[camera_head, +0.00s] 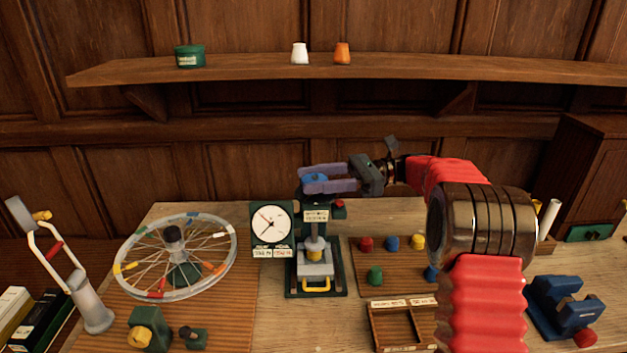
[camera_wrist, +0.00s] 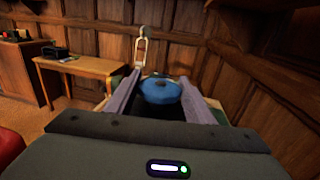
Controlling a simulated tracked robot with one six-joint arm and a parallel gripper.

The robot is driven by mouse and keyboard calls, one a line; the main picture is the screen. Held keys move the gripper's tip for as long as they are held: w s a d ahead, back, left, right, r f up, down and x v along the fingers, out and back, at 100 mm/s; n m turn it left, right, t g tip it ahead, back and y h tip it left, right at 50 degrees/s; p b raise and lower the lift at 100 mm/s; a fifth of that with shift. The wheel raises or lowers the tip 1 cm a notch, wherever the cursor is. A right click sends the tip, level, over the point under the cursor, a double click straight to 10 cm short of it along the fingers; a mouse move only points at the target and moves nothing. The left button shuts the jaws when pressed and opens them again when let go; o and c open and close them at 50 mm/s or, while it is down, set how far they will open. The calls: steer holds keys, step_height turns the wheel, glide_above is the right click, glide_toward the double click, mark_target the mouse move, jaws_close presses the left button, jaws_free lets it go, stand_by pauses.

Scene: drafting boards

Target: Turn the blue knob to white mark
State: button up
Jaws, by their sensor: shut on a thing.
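The blue knob (camera_head: 316,179) sits on top of a dark green press-like stand (camera_head: 316,200) in the middle of the workbench. My gripper (camera_head: 330,180) reaches in from the right, with its purple-grey fingers shut on the knob from both sides. In the wrist view the blue knob (camera_wrist: 160,90) lies between the two fingers (camera_wrist: 160,100), with a small dark spot on its top. I cannot make out a white mark around the knob. A dial gauge with a white face (camera_head: 270,222) is on the left of the stand.
A spoked wheel (camera_head: 133,281) stands left of the stand. Several coloured knobs (camera_head: 391,243) sit on a board to the right, behind a wooden tray (camera_head: 374,330). A blue vise-like block (camera_head: 560,303) is at the far right. A shelf (camera_head: 240,73) runs above.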

mark_target(315, 178)
steer(key=shift+n+g, duration=0.6)
steer(key=shift+g, duration=0.3)
steer(key=o, duration=1.1)
steer(key=shift+c, duration=0.2)
step_height(315, 178, up, 10)
